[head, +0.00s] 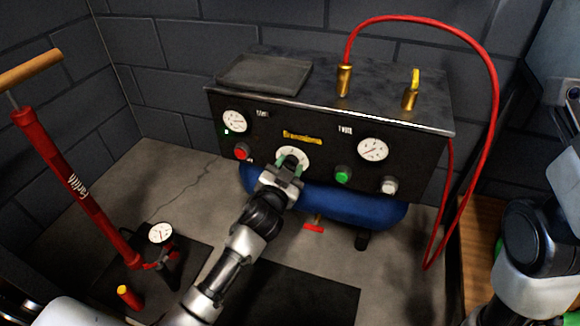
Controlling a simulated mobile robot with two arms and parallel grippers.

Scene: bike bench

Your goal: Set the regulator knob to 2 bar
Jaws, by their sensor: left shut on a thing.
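The regulator knob sits at the middle of the black compressor panel (268,122), in front of a round white scale (293,151). My left gripper (291,163) reaches up from below and is shut on the knob, its green-padded fingers at the knob's sides. The fingers hide most of the knob and the lower part of the scale, so the pointer and the set value cannot be read. A white gauge (372,149) is to the right of the knob and another gauge (235,121) is at the upper left. Their readings are too small to tell. My right gripper is out of view.
A red button (241,152), a green button (343,174) and a white knob (389,185) flank the regulator. A red hose (495,85) loops from a brass fitting (344,80). A red pump (75,185) stands left. A blue tank (345,207) lies below the panel.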

